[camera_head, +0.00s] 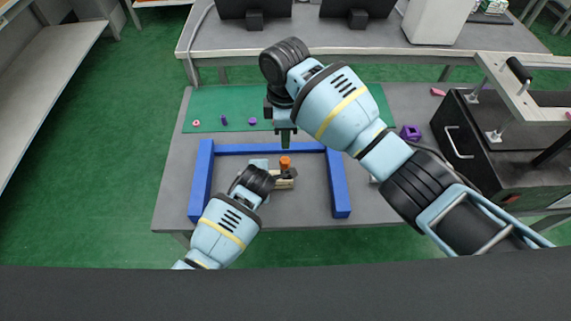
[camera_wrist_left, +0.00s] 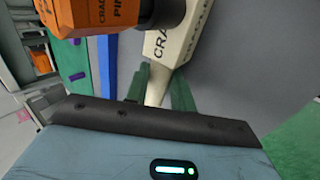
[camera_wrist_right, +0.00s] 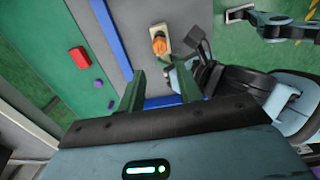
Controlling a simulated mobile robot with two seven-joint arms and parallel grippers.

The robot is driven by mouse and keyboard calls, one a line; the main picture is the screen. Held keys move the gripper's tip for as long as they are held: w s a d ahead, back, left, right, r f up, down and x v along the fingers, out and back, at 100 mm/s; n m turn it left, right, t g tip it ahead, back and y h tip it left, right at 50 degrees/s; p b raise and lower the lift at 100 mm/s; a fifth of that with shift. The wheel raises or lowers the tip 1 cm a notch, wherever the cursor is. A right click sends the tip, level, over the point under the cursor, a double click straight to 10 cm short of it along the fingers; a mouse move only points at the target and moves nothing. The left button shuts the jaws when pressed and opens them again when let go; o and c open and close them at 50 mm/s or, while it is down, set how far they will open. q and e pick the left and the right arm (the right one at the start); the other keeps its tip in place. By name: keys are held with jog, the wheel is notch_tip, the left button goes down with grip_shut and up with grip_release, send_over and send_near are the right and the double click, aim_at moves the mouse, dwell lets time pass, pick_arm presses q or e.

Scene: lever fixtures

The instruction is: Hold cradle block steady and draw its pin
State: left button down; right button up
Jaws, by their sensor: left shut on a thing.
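The cream cradle block (camera_head: 284,184) stands on the grey table inside the blue frame; its printed side shows in the left wrist view (camera_wrist_left: 168,42). The orange pin (camera_head: 285,163) sits upright in the block, and its labelled head shows in the left wrist view (camera_wrist_left: 95,14). My left gripper (camera_wrist_left: 158,88) is shut on a narrow part of the block. My right gripper (camera_head: 285,140) is open and empty, pointing down above the table beyond the pin. In the right wrist view, the pin (camera_wrist_right: 159,43) lies ahead of the open fingers, apart from them.
The blue frame (camera_head: 200,180) bounds the block at left, back and right. A green mat (camera_head: 215,115) behind it holds small pink and purple pieces. A purple square piece (camera_head: 410,132) and a black box with a handle (camera_head: 465,150) stand at right.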

aim_at(285, 160)
jog(key=shift+f, duration=0.1)
jog(key=shift+f, duration=5.95)
jog(key=shift+c, duration=0.2)
grip_shut()
